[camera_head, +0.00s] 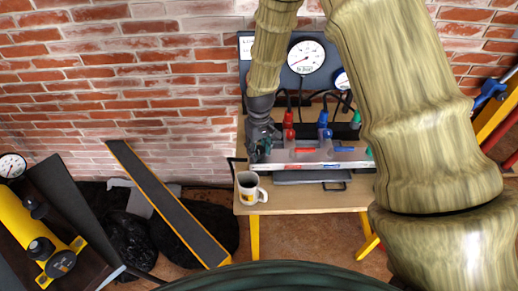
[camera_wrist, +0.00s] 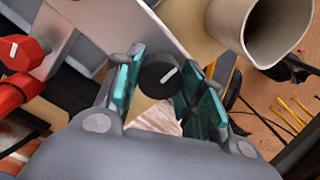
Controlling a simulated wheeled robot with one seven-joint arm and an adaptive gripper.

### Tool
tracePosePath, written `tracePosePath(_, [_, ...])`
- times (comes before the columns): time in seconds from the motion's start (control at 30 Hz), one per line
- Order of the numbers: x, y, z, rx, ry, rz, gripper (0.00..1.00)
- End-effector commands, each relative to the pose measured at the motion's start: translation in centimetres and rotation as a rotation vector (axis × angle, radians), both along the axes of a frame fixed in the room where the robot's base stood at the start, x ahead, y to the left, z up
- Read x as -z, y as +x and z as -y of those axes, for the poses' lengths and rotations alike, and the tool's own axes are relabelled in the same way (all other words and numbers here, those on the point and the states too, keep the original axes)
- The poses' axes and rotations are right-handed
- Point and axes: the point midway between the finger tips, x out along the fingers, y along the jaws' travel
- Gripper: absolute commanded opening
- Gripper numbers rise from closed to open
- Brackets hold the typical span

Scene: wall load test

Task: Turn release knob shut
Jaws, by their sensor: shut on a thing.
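The release knob (camera_wrist: 157,76) is a dark round knob with a white pointer line, seen in the wrist view. The pointer slants up to the right in that view. My gripper (camera_head: 261,150) is at the left end of the grey panel (camera_head: 320,155) on the wooden table. Its teal finger pads lie on either side of the knob, and the gripper is shut on it. In the head view the knob is hidden by my gripper.
A mug (camera_head: 249,188) stands on the table (camera_head: 300,201) just below my gripper. Red (camera_head: 289,127) and blue (camera_head: 324,126) valve handles stand to its right. A gauge board (camera_head: 270,80) is behind, against the brick wall. A black ramp (camera_head: 170,205) leans at left.

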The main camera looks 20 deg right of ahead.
Motion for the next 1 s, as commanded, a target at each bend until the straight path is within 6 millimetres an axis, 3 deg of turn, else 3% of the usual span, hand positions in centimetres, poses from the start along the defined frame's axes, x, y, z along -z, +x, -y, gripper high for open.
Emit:
tracePosePath(0.7, [-0.39, 0.50, 0.08, 0.071, 0.001, 0.011, 0.16])
tracePosePath(0.73, [-0.39, 0.50, 0.08, 0.071, 0.001, 0.011, 0.45])
tracePosePath(0.8, [-0.37, 0.46, 0.08, 0.070, 0.000, 0.010, 0.58])
tracePosePath(0.83, [-0.34, 0.42, 0.07, 0.070, 0.000, 0.009, 0.62])
tracePosePath(1.0, [-0.19, 0.26, 0.03, 0.069, 0.000, 0.005, 0.62])
